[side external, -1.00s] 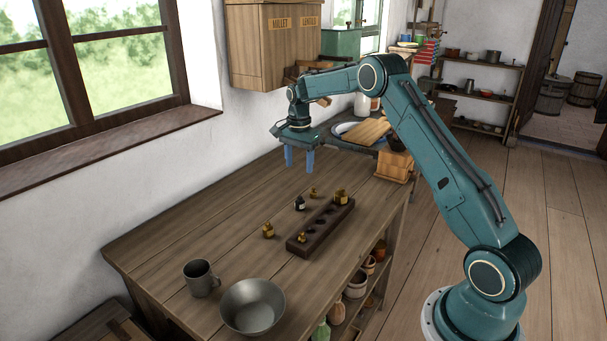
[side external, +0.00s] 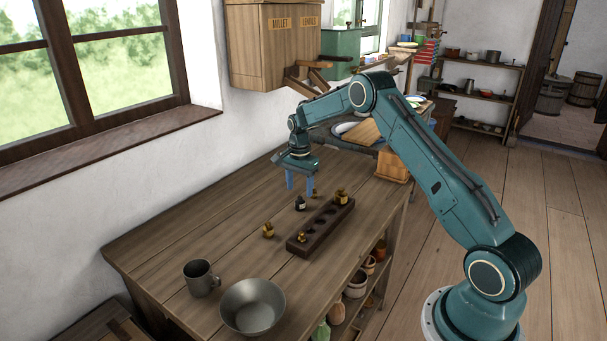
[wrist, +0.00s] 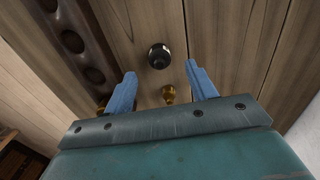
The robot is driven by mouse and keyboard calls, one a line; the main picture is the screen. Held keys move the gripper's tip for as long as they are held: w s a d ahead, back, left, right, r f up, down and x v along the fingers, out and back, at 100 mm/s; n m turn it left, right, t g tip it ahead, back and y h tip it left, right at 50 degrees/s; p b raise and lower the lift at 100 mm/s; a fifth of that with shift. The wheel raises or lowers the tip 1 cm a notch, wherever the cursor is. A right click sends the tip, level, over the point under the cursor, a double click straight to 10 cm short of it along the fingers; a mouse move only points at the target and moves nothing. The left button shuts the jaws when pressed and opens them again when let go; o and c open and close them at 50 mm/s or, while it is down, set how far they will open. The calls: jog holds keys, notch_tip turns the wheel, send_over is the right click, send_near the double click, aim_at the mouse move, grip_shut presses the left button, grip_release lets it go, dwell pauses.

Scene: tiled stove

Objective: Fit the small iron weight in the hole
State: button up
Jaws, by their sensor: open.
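The small iron weight (side external: 300,203) is dark, with a pale patch on its side, and stands upright on the wooden table beside the block. In the wrist view the iron weight (wrist: 159,56) shows from above, just beyond the fingertips and between their lines. The dark wooden block (side external: 321,229) has a row of holes; some are empty, and brass weights sit at its two ends. Its holes also show at the left of the wrist view (wrist: 70,41). My gripper (side external: 300,190) is open and empty, above the table just behind the iron weight.
A small brass weight (wrist: 168,94) stands between my open fingers in the wrist view. Another brass weight (side external: 268,231) stands left of the block. A metal mug (side external: 201,279) and bowl (side external: 252,307) are at the table's near end. A wooden box (side external: 393,166) stands at the far right.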

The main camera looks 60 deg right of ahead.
aim_at(300, 197)
jog(key=shift+f, duration=0.3)
jog(key=shift+f, duration=2.5)
jog(key=shift+c, duration=0.3)
jog(key=c, duration=1.1)
jog(key=shift+r, duration=0.15)
jog(key=shift+c, duration=0.2)
notch_tip(300, 197, up, 20)
jog(key=shift+s+f, duration=0.15)
jog(key=shift+f, duration=0.1)
